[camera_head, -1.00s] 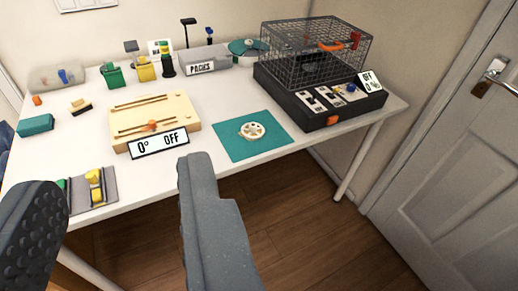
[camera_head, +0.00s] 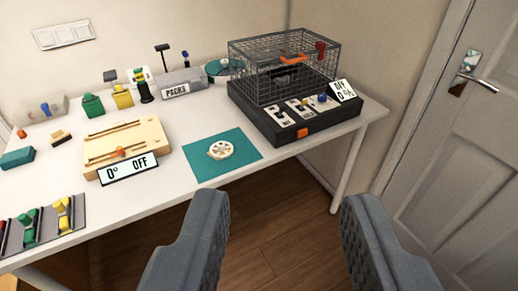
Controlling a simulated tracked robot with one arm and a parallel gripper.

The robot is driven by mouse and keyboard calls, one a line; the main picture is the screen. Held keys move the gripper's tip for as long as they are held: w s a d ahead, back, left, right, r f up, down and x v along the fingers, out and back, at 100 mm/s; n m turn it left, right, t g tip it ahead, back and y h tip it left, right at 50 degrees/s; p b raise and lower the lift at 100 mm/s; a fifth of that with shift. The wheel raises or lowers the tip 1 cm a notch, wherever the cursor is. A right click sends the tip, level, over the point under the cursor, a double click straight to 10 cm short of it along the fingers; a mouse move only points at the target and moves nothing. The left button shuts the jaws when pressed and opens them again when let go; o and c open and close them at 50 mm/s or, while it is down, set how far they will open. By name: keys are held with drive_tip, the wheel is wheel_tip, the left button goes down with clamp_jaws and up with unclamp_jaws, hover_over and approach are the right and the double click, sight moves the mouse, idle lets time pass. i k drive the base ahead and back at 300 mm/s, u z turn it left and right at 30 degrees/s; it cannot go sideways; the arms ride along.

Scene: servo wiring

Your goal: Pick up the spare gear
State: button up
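The spare gear (camera_head: 220,150) is a small cream-coloured wheel with openings. It lies flat on a teal mat (camera_head: 245,158) near the front edge of the white table. My gripper (camera_head: 285,215) is in the lower part of the view, its two grey fingers wide apart with nothing between them. It is in front of the table edge, nearer to the camera than the gear and to the right of it. The gear is fully visible and not touched.
A wire cage on a black base (camera_head: 262,125) with switches stands right of the mat. A cream slotted board (camera_head: 150,135) with a "0° OFF" sign (camera_head: 127,169) is left of it. A grey tray (camera_head: 75,215) with coloured pieces sits front left. A door (camera_head: 450,170) is at right.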

sight(221, 149)
drive_tip(key=z, duration=0.15)
drive_tip(key=i, duration=1)
drive_tip(key=u, duration=0.1)
